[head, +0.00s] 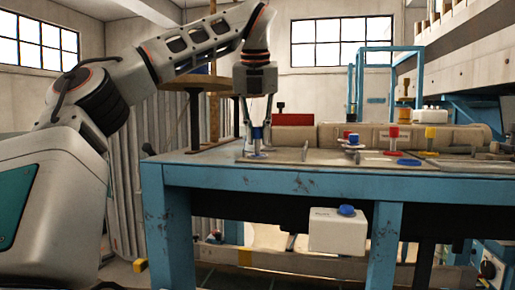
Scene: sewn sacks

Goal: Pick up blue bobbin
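The blue bobbin (257,134) stands upright at the left end of the bench top, on a small blue base. My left gripper (257,128) reaches down from above with one finger on each side of the bobbin. Its fingers look apart, with a narrow gap on either side of the bobbin. Whether either finger touches it is too small to tell. My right gripper is not in view.
Long rolled sacking (385,137) lies behind. A white box (337,231) hangs at the bench front.

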